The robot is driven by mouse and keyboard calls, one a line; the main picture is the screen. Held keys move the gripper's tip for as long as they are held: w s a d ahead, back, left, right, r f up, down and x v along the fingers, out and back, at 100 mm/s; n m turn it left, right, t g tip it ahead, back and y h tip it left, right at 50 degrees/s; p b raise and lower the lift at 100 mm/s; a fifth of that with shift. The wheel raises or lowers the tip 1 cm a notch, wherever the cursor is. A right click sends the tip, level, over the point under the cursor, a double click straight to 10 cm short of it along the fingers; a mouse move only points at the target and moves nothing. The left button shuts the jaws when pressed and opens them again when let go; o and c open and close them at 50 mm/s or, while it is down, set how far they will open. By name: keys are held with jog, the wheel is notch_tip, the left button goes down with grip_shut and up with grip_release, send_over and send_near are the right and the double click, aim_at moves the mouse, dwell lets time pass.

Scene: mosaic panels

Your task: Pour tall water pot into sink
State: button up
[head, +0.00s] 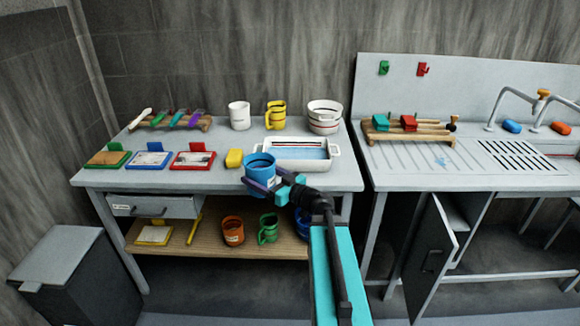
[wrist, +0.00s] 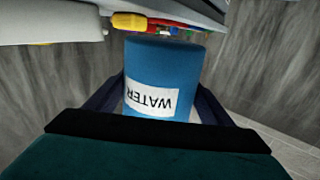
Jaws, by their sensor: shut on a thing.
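A blue pot (head: 259,168) is held in my gripper (head: 264,182), in front of the left table's front edge. In the wrist view the blue pot (wrist: 165,72) fills the middle, with a white label reading WATER that appears upside down. My gripper (wrist: 158,105) has a dark finger on each side of the pot and is shut on it. In the head view the pot looks about upright, with its dark opening on top. The sink unit (head: 480,172) is on the right, with a slotted dark drain grate (head: 518,155) and curved taps (head: 513,96) behind it.
A white tray of blue liquid (head: 325,152), a yellow sponge (head: 234,158), cups and stacked bowls (head: 325,112) stand on the left table. Below the sink, a cabinet door (head: 432,252) hangs open.

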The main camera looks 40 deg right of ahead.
jog(key=s+a+f+n+g+y, duration=0.1)
jog(key=a+y, duration=0.4)
jog(key=a, duration=0.7)
jog(key=s+a+f+n+g+y, duration=0.2)
jog(key=a+n+g, duration=0.4)
jog(key=a, duration=0.7)
jog(key=s+y, duration=0.1)
jog(key=y, duration=0.1)
jog(key=shift+f+n+y, duration=0.25)
jog(key=shift+n+y, duration=0.05)
jog(key=shift+y, duration=0.1)
jog(key=shift+s, duration=0.25)
